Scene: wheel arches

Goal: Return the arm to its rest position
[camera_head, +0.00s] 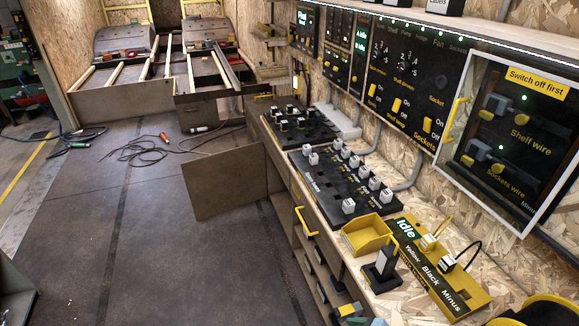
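Neither of my grippers can be made out in the head view, and no arm of mine clearly shows. The workbench (405,300) runs along the right wall. On it a black board (322,182) carries several white-topped plugs, and a second black board (283,122) stands farther back. A yellow tray (366,236), a black upright block (383,264) and a yellow panel (470,292) marked "Idle" are nearer. Two white connectors sit on that panel.
A cabinet door (233,182) stands open into the aisle. Cables (140,150) lie on the dark floor (140,240), which is otherwise largely clear. A framed switch box (515,130) juts from the right wall. A yellow and black object (545,312) is cut off at bottom right.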

